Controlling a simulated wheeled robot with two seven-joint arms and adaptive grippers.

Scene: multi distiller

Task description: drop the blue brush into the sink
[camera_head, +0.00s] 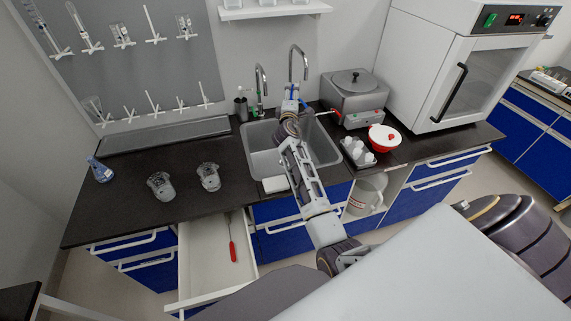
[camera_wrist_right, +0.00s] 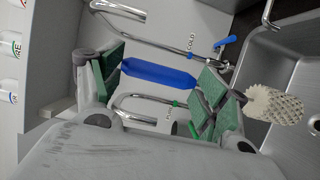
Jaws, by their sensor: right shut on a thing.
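The blue brush shows in the right wrist view, with a blue handle (camera_wrist_right: 158,77) and a pale bristle head (camera_wrist_right: 273,105). My right gripper (camera_wrist_right: 162,88) is shut on the brush, its green pads at either side of the handle. The bristle head sticks out past the right-hand finger, over the sink (camera_wrist_right: 295,75) in that view. In the head view my right gripper (camera_head: 288,115) is at the back of the grey sink (camera_head: 262,158), near the taps. The brush is mostly hidden there behind my arm. My left gripper is not in view.
Two curved metal taps (camera_head: 299,62) rise behind the sink, close to my gripper. A grey water bath (camera_head: 354,95), a red-and-white pot (camera_head: 384,138) and white bottles (camera_head: 357,151) stand to the right. Glassware (camera_head: 208,177) stands left. A drawer (camera_head: 205,258) is open below.

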